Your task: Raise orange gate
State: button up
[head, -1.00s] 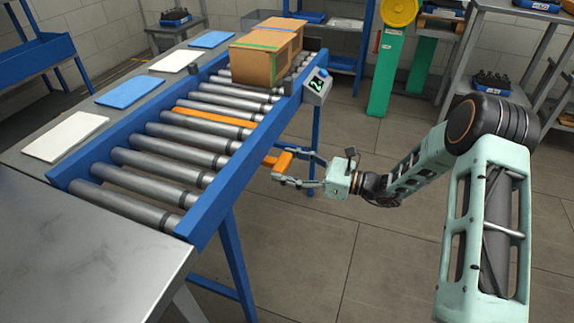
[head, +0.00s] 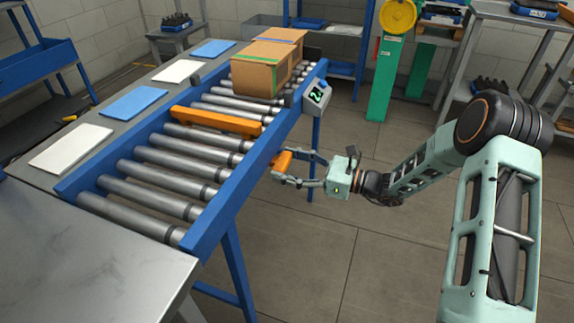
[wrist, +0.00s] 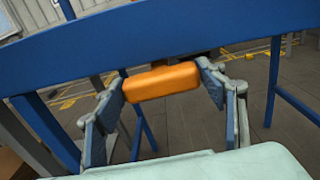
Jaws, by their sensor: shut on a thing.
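The orange gate (head: 216,121) is a bar lying across the conveyor, standing above the rollers on the near side of the cardboard boxes. Its orange handle (head: 282,160) sticks out past the blue side rail on the right. My gripper (head: 280,165) is shut on this handle from the right, below the rail. In the wrist view the handle (wrist: 161,82) lies between both fingers, just under the rail. The link between handle and gate is hidden behind the rail.
A cardboard box (head: 260,68) with green tape stands on the rollers beyond the gate, with another box behind it. A small display (head: 317,95) sits on the right rail. Blue and white pads lie along the left side.

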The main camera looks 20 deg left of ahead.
jog(key=shift+r, duration=0.25)
jog(key=o, duration=1.7)
jog(key=shift+d, duration=0.15)
jog(key=d, duration=0.8)
jog(key=s+d, duration=0.1)
jog(key=d, duration=0.2)
jog(key=shift+d, duration=0.4)
